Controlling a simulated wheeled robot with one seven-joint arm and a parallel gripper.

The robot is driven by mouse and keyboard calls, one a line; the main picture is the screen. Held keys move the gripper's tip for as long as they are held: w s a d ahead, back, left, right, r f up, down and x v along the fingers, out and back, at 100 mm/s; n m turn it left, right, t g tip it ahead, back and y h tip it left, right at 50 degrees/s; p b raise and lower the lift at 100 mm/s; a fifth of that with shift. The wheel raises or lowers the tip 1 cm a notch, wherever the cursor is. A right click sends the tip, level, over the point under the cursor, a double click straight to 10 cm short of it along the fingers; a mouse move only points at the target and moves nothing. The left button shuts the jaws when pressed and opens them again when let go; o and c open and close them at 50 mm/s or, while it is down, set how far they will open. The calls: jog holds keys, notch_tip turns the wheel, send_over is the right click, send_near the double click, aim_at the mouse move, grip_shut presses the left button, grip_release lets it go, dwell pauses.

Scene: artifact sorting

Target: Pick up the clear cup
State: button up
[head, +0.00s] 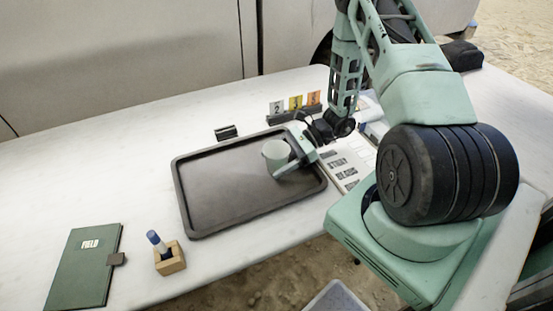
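The clear cup (274,152) looks pale and cloudy and stands upright over the right part of the dark tray (215,178). My gripper (284,158) is right at the cup, reaching in from the right. One teal finger shows low across the cup's near right side. The other finger is hidden or too small to make out. I cannot tell whether the fingers press on the cup, or whether the cup rests on the tray or is slightly raised.
Numbered marker cards (295,104) and a small black block (226,132) stand behind the tray. A white labelled board (347,163) lies to its right. A green field book (84,265) and a wooden block holding a blue-capped marker (170,259) are at front left. The table's left back is clear.

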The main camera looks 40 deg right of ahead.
jog(key=c, duration=0.7)
jog(key=shift+o, duration=0.2)
jog(key=shift+r, duration=0.1)
